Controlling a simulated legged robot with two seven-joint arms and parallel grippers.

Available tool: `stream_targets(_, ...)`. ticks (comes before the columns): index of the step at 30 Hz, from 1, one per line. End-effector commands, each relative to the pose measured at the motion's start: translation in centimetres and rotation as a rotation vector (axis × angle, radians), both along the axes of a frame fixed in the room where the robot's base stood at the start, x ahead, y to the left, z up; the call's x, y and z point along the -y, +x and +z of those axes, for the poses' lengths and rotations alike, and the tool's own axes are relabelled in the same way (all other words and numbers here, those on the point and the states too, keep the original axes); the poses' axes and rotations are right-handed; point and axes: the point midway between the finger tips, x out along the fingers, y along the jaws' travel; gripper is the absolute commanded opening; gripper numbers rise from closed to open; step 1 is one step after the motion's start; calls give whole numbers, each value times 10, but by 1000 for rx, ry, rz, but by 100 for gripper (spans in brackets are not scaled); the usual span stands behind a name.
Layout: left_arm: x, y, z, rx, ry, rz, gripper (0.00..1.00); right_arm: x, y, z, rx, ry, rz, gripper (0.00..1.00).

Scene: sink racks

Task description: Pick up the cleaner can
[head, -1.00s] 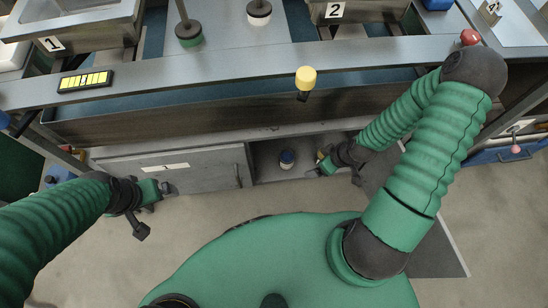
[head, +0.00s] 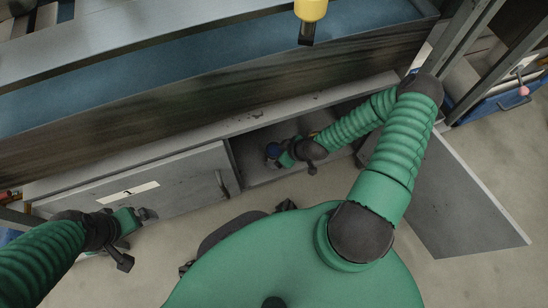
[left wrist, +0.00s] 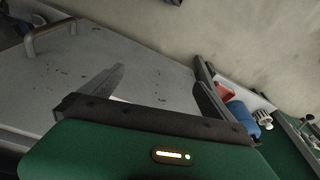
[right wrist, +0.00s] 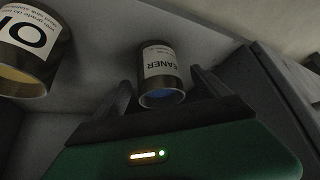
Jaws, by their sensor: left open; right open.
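The cleaner can (right wrist: 158,68) is a small cylinder with a white label reading "EANER" and a blue end, inside the open cabinet. In the head view, its blue top (head: 272,150) shows at my right gripper's tip, and the rest is mostly hidden. My right gripper (right wrist: 165,90) is open, with a finger on each side of the can; contact cannot be made out. In the head view, the right gripper (head: 283,156) reaches into the cabinet. My left gripper (head: 146,214) is open and empty in front of the closed cabinet door, away from the can.
A larger can (right wrist: 30,50) with a white label stands left of the cleaner can in the right wrist view. The closed grey door (head: 150,185) is left of the opening. The open door (head: 455,200) swings out at right, beside my right arm.

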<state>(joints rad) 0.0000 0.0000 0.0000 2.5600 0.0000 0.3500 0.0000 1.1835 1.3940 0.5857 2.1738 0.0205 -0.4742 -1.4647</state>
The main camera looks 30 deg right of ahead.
Motion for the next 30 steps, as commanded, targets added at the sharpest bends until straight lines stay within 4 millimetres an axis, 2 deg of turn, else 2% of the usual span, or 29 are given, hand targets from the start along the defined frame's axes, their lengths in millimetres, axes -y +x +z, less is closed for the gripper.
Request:
stream_targets(1,0,0,-14,0,0,0,100,0,2,-13,1,1,-2,85)
stream_targets(3,0,0,-29,0,0,0,100,-1,5,-27,0,3,-2,85)
stream_targets(6,0,0,-44,0,0,0,100,-3,12,-41,0,4,-1,85)
stream_targets(9,0,0,-49,0,0,0,100,-5,18,-47,-1,2,0,85)
stream_targets(16,0,0,-46,0,0,0,100,-6,19,-44,0,1,0,85)
stream_targets(30,0,0,-46,0,0,0,100,-5,19,-44,-1,1,0,24)
